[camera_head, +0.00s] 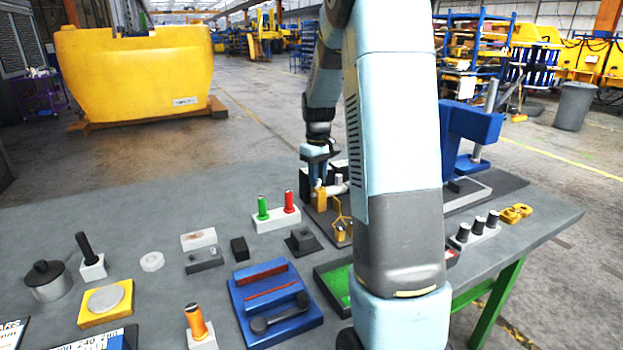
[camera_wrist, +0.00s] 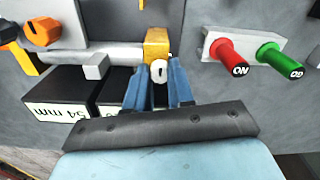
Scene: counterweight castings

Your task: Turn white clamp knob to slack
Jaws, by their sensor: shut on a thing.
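The white clamp knob (camera_wrist: 159,72) sits on the front of a yellow clamp block (camera_wrist: 157,44) in the wrist view, with a dark mark on its face. My gripper (camera_wrist: 159,82) has its two blue fingers on either side of the knob, shut on it. The fingers cover part of the knob's sides. A pale rod (camera_wrist: 95,52) meets the yellow block. In the head view my gripper (camera_head: 317,176) points down at the yellow block (camera_head: 320,199), and the knob is too small to make out clearly.
Black blocks (camera_wrist: 60,88), one labelled 54 mm, lie close under the rod. An orange knob (camera_wrist: 42,33) is at its left. Red (camera_head: 289,202) and green (camera_head: 263,207) handles stand nearby. A blue fixture (camera_head: 275,300) lies nearer the front of the bench.

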